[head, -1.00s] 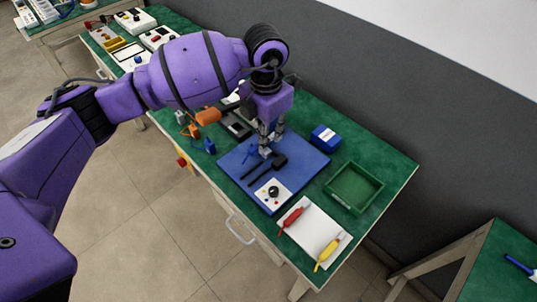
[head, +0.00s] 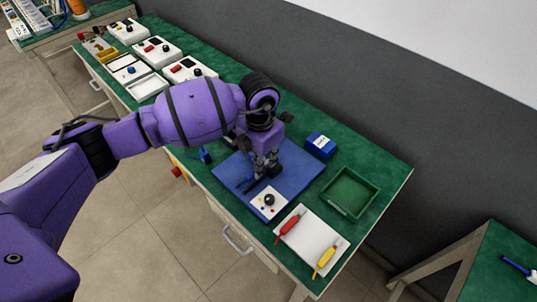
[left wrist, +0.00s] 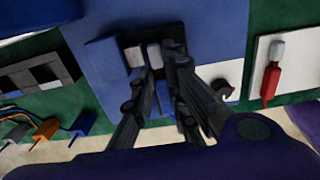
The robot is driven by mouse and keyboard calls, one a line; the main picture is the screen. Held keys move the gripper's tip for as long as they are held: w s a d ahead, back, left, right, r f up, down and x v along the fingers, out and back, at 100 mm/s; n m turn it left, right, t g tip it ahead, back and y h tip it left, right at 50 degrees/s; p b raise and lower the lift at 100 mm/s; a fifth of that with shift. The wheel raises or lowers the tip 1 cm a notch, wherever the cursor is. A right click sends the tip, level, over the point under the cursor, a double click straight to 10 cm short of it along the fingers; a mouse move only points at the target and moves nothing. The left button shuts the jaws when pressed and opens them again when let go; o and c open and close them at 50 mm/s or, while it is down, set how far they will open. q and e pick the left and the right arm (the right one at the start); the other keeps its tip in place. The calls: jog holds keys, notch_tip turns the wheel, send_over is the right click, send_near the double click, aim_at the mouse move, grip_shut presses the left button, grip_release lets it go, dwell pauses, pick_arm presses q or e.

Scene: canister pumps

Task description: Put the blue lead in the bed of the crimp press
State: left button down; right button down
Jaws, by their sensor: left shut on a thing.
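The blue lead (head: 205,155) hangs at the table's front edge, left of the blue board (head: 300,172). It also shows in the left wrist view (left wrist: 82,122), beside an orange lead (left wrist: 45,128). My left gripper (head: 266,174) is low over the blue board, apart from the blue lead. Its fingers (left wrist: 145,57) are shut on what seems to be a black bar (left wrist: 173,48); the grip itself is partly hidden. A dark grey slotted block (left wrist: 40,75) stands left of the board; I cannot tell whether it is the crimp press. My right gripper is out of view.
A white panel with a black knob (head: 269,202) sits on the board. A blue box (head: 320,145), a green tray (head: 348,192) and a white mat (head: 313,238) with red and yellow tools lie to the right. White instruments (head: 157,52) stand at the far left.

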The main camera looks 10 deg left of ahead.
pick_arm(q)
jog(key=shift+s+f, duration=0.15)
jog(key=shift+f, duration=0.2)
jog(key=c, duration=1.8)
grip_release()
jog(key=shift+o, duration=0.3)
jog(key=shift+f, duration=0.15)
jog(key=shift+a, duration=0.1)
notch_tip(320, 180, up, 14)
jog(key=shift+f, duration=0.2)
